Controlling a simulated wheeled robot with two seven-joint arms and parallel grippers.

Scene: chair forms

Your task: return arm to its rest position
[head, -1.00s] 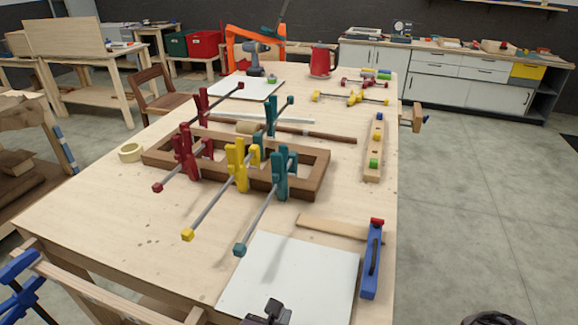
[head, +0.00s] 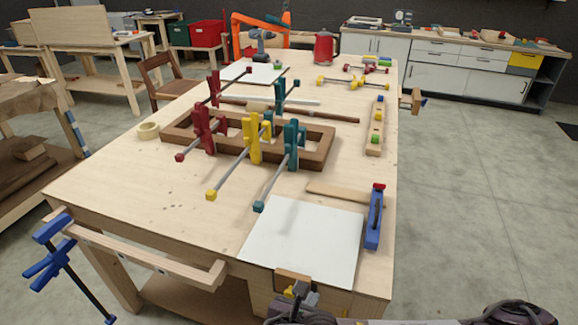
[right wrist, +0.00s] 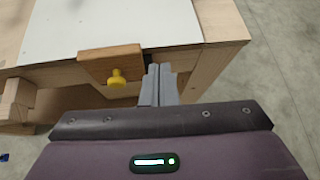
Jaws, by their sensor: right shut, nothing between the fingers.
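My right gripper (head: 298,294) is at the bottom of the head view, at the near edge of the workbench (head: 130,195). In the right wrist view its two grey fingers (right wrist: 159,84) are together with nothing between them. They are beside a small wooden block (right wrist: 110,63) with a yellow knob (right wrist: 117,77) at the bench edge; I cannot tell whether they touch it. My right arm (head: 500,313) shows at the bottom right. My left gripper is in neither view.
A white board (head: 303,243) lies at the bench's near end, with a blue tool (head: 375,217) to its right. Red, yellow (head: 253,138) and teal clamps sit on a brown wooden frame (head: 318,150). A blue clamp (head: 50,250) is at the left. Open floor (head: 480,200) lies right of the bench.

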